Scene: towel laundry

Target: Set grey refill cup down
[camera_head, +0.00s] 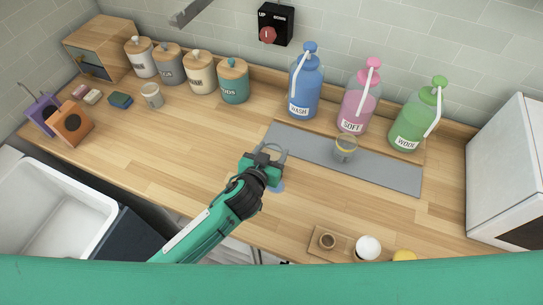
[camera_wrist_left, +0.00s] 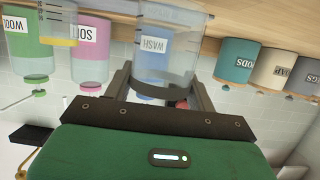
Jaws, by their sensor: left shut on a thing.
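My left gripper (camera_head: 268,163) is shut on the grey refill cup, a clear cup with a dark grey band. In the left wrist view the cup (camera_wrist_left: 172,50) sits between the two fingers of the gripper (camera_wrist_left: 160,95), appearing upside down because that view is inverted. In the head view only part of its rim (camera_head: 284,150) shows past the gripper, beside the left end of the grey mat (camera_head: 385,178). Whether its base touches anything is hidden. A clear cup with a yellow band (camera_head: 346,150) stands on the mat. My right gripper is not in view.
Blue WASH (camera_head: 304,88), pink SOFT (camera_head: 356,112) and green WOOL (camera_head: 408,127) pump bottles stand behind the mat. Several lidded jars, including a teal one (camera_head: 234,84), line the wall. A wooden tray (camera_head: 317,249) is at the front. The counter left of my gripper is clear.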

